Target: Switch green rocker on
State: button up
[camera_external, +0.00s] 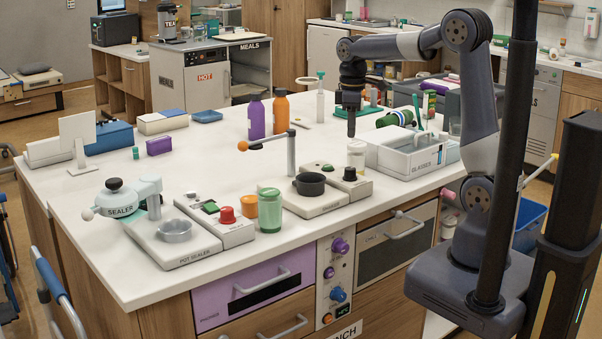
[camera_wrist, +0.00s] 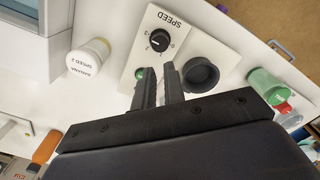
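That unit has a black speed knob (camera_wrist: 159,40) and a black cup (camera_wrist: 200,73).
A white-lidded jar (camera_external: 356,155) stands right of the shaker unit, near a glasses tray (camera_external: 405,163). A green jar (camera_external: 270,210) and an orange jar (camera_external: 249,206) stand between the two units. Purple (camera_external: 256,118) and orange bottles (camera_external: 281,112) stand behind. The counter's middle is fairly clear.

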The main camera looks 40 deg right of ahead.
jog(key=r, duration=0.3)
jog(key=a+r, duration=0.1)
jog(key=r, duration=0.1)
jog(key=shift+w, duration=0.15)
grip_shut()
jog(key=w+a+n+t+y, duration=0.1)
jog(key=w+a+n+y, duration=0.15)
jog(key=a, duration=0.65)
jog(key=w+a+n+y, duration=0.1)
jog(key=a+n+y, duration=0.25)
jog(key=a, duration=0.55)
jog(key=w+a+n+t+y, duration=0.1)
jog(key=w+a+n+y, duration=0.2)
jog(key=a, duration=0.6)
jog(key=shift+n, duration=0.7)
jog(key=f, duration=0.1)
jog(key=a+f, duration=0.1)
jog(key=f, duration=0.3)
jog(key=shift+s+a+f, duration=0.1)
jog(key=shift+s+a, duration=0.1)
jog(key=shift+s, duration=0.05)
